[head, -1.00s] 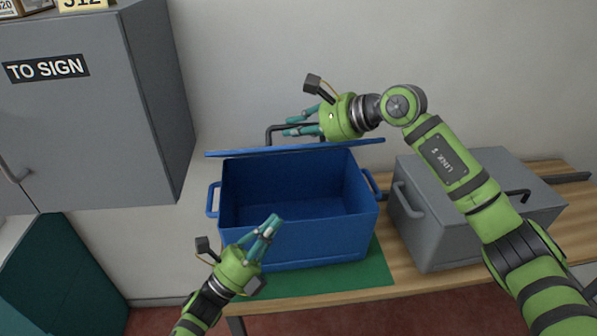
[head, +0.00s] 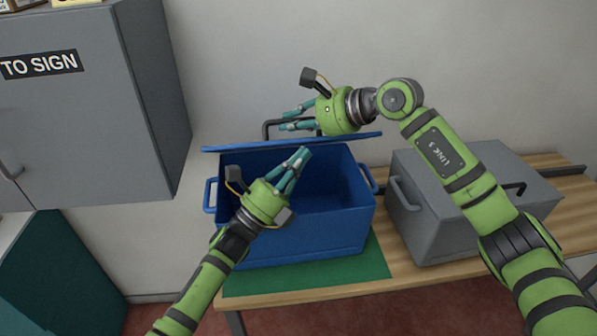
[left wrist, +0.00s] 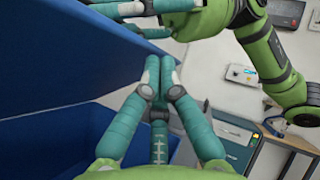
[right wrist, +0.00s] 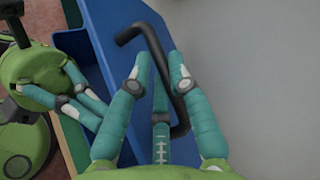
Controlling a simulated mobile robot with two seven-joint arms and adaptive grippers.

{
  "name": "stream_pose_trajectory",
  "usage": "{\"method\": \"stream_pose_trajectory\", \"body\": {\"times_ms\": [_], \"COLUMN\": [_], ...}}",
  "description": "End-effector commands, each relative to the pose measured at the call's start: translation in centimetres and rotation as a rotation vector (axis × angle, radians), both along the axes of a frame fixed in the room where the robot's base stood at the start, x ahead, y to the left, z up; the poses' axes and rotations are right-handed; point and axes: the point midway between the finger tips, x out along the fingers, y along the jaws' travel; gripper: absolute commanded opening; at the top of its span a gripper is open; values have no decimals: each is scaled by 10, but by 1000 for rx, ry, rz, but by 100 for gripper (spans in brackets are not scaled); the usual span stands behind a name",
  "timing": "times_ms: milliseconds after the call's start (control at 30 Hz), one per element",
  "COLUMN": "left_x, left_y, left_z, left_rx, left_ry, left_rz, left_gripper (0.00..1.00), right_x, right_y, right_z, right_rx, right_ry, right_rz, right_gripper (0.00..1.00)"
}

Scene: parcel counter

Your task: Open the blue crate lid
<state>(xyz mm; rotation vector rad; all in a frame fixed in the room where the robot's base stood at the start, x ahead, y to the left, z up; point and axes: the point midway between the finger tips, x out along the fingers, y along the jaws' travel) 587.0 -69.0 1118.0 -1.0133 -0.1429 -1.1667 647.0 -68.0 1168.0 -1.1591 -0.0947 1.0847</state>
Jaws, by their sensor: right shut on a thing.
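The blue crate (head: 330,228) stands on a green mat (head: 370,270) with its top open and its inside showing. Its blue lid (head: 235,148) is raised at the back, seen nearly edge-on in the head view. My right gripper (head: 292,117) is shut on the lid's black bar handle (head: 268,127), behind the lid; the handle also shows between its fingers in the right wrist view (right wrist: 155,60). My left gripper (head: 301,156) is shut and empty, its fingertips over the crate opening, just in front of the lid. The lid's blue face (left wrist: 100,55) fills the upper left of the left wrist view.
A grey crate (head: 440,225) with a closed lid stands to the right on the wooden table (head: 545,205). A grey cabinet (head: 85,120) labelled "TO SIGN" hangs at the left. The wall is close behind the lid.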

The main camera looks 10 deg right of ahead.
Motion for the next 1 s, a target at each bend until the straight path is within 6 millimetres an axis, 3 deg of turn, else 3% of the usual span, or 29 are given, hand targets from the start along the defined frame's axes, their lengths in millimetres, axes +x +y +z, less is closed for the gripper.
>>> {"method": "stream_pose_trajectory", "body": {"times_ms": [267, 467, 700, 733, 1000], "left_x": [0, 8, 10, 10, 10], "left_y": [0, 1, 2, 2, 2], "left_z": [0, 14, 16, 16, 17], "left_rx": [0, -1, -3, -4, -4], "left_ry": [1, -1, 1, 1, -1], "left_rz": [1, 2, 5, 5, 4], "left_gripper": [0, 0, 0, 0, 0], "right_x": [0, 0, -1, -2, -2], "right_y": [-1, -1, 1, 1, 1], "right_z": [-1, -1, -4, -4, -5], "right_rx": [-3, -3, -6, -6, -6], "right_ry": [0, 0, 8, 9, 10], "right_rz": [-1, -1, 4, 5, 5], "right_gripper": [0, 0, 0, 31, 31]}}
